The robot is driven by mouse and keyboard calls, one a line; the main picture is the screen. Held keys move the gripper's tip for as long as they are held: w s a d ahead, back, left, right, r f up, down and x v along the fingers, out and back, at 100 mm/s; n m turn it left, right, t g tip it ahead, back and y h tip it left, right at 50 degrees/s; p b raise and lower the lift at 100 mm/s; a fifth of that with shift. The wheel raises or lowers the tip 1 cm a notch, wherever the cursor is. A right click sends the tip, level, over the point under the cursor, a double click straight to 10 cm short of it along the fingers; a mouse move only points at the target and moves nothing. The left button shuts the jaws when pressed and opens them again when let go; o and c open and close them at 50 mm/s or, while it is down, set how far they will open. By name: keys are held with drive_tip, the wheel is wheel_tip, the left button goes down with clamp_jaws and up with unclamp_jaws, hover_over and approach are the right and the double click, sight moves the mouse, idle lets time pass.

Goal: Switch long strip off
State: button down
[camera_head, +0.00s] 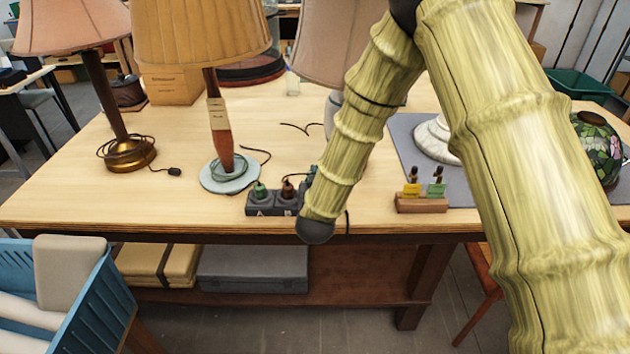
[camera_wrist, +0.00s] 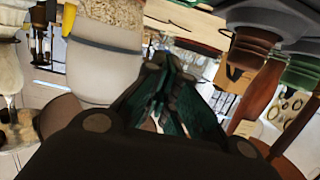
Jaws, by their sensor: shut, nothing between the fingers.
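A dark grey power strip (camera_head: 272,209) lies at the table's front edge in the head view. Its visible sockets are marked A and B. A green plug (camera_head: 260,191) stands in A and a reddish-brown plug (camera_head: 287,190) in B. My arm hides the strip's right part, and I cannot make out its switch. My gripper (camera_wrist: 163,68) shows in the wrist view with its dark teal fingers closed together and empty. In the head view my arm mostly hides it; a small dark teal part shows just right of plug B. I cannot tell whether it touches the strip.
A wooden block (camera_head: 422,204) with yellow and green pieces stands right of my forearm. A lamp with a pleated shade (camera_head: 200,32) stands behind the strip, and a pink-shaded lamp (camera_head: 72,26) stands farther left. Cords lie on the table (camera_head: 60,197). The front left is clear.

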drive_tip(key=r+b+v, duration=0.1)
drive_tip(key=b+v, duration=0.1)
drive_tip(key=v, duration=0.7)
drive_tip(key=shift+d, duration=0.1)
drive_tip(key=s+d+f+g, duration=0.3)
drive_tip(key=s+f, duration=0.2)
drive_tip(key=f, duration=0.4)
drive_tip(key=s+d+f+g+y, duration=0.1)
drive_tip(key=s+d+f+g, duration=0.15)
drive_tip(key=s+f, duration=0.4)
drive_tip(key=s+d+f+g, duration=0.3)
drive_tip(key=s+d+f, duration=0.1)
drive_tip(key=f, duration=0.6)
drive_tip(key=s+d+f+g, duration=0.2)
drive_tip(key=s+d+f, duration=0.1)
drive_tip(key=s, duration=0.5)
drive_tip(key=s+d+f+g, duration=0.2)
drive_tip(key=s+f, duration=0.3)
drive_tip(key=s, duration=0.4)
drive_tip(key=s+d+f+g, duration=0.3)
drive_tip(key=s+f, duration=0.1)
drive_tip(key=s, duration=0.4)
drive_tip(key=shift+s+d+f, duration=0.3)
drive_tip(key=shift+d, duration=0.1)
drive_tip(key=shift+a, duration=0.1)
